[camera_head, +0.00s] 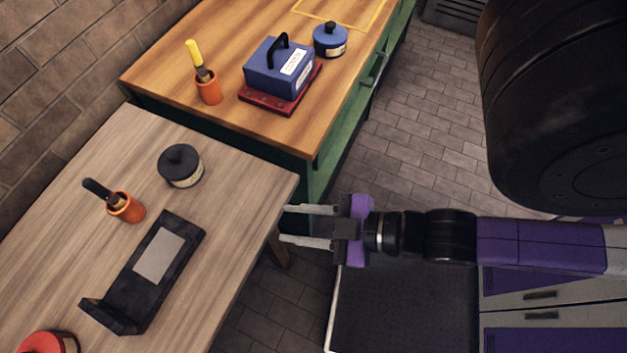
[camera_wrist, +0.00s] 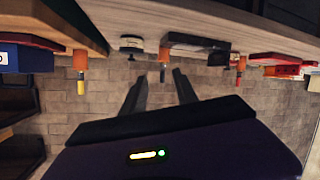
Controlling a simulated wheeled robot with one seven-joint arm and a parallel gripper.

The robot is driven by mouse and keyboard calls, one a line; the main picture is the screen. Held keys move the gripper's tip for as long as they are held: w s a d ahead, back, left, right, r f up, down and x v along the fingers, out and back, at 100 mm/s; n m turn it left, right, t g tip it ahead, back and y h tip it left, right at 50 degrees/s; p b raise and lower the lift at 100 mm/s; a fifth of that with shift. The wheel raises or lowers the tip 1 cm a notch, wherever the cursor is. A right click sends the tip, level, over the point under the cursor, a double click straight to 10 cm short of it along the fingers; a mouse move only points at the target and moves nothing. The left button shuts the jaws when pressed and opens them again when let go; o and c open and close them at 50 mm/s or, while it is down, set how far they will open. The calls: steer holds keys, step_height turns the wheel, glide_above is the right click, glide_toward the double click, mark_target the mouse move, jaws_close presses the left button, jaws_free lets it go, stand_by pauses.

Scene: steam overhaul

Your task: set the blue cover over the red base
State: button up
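The blue cover (camera_head: 277,68) is a box with a black arched handle and white labels. It sits on the red base (camera_head: 272,104), a flat red plate whose edges show around it, on the far orange-brown workbench. Whether it is fully seated I cannot tell. My gripper (camera_head: 286,226) is open and empty, well apart from the cover, just off the right edge of the near grey table. In the wrist view its two fingers (camera_wrist: 158,92) stand apart with nothing between them. A blue box at that view's left edge (camera_wrist: 25,58) may be the cover.
On the far workbench (camera_head: 160,75) stand an orange cup (camera_head: 208,90) with a yellow-handled tool and a blue round tin (camera_head: 330,40). The near table (camera_head: 60,235) holds a dark tin (camera_head: 181,168), another orange cup (camera_head: 126,208), a black stand (camera_head: 145,285) and a red item (camera_head: 45,343).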

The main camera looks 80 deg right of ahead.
steer(key=s+r+m, duration=0.2)
steer(key=s+r+m+t, duration=0.1)
steer(key=r, duration=0.1)
steer(key=shift+a, duration=0.25)
stand_by(1.0)
